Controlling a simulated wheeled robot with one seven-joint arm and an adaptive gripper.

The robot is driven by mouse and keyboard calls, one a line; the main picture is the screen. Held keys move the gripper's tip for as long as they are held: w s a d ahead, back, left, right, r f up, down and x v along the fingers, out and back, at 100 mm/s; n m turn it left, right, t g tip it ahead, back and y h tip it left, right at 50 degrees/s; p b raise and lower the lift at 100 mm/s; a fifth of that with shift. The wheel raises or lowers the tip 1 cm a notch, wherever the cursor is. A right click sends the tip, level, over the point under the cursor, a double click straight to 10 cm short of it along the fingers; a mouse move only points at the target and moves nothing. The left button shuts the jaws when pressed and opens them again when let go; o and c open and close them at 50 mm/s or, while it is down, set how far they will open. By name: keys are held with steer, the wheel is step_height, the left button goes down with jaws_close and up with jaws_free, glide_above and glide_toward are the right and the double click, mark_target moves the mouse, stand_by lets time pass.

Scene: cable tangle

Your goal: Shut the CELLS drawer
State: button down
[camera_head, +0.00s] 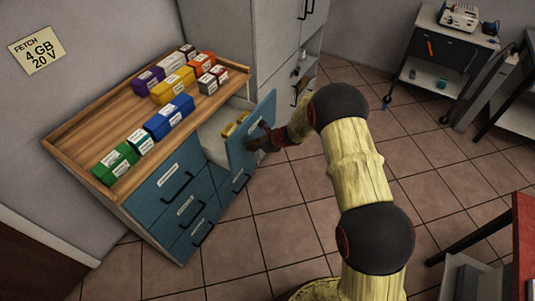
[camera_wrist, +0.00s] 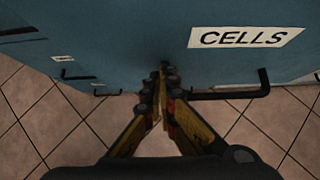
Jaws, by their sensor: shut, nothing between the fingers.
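The CELLS drawer (camera_head: 241,148) is pulled out from the right side of the blue cabinet, with its pale interior and some yellow items (camera_head: 235,123) visible. In the wrist view its blue front (camera_wrist: 125,45) carries the white CELLS label (camera_wrist: 245,38), with a dark bar handle (camera_wrist: 235,94) below. My gripper (camera_head: 256,143) is at the outer face of this drawer front. In the wrist view my gripper (camera_wrist: 164,72) has its fingers together and empty, tips at the front, left of the handle. I cannot tell if they touch it.
Several coloured boxes (camera_head: 168,117) stand on the wooden cabinet top (camera_head: 75,140). Other blue drawers (camera_head: 168,183) at the left are shut. A grey cupboard (camera_head: 235,40) stands behind. The tiled floor (camera_head: 280,235) in front is clear. A dark cart (camera_head: 440,60) stands at the back right.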

steer(key=w+a+p, duration=0.1)
steer(key=w+a, duration=0.2)
steer(key=a, duration=0.1)
steer(key=w+a+p, duration=0.1)
steer(key=w+a, duration=0.2)
steer(key=a, duration=0.1)
steer(key=w+a+p, duration=0.1)
steer(key=w+a, duration=0.1)
steer(key=a, duration=0.2)
steer(key=shift+w, duration=0.4)
steer(key=shift+a+r, duration=0.1)
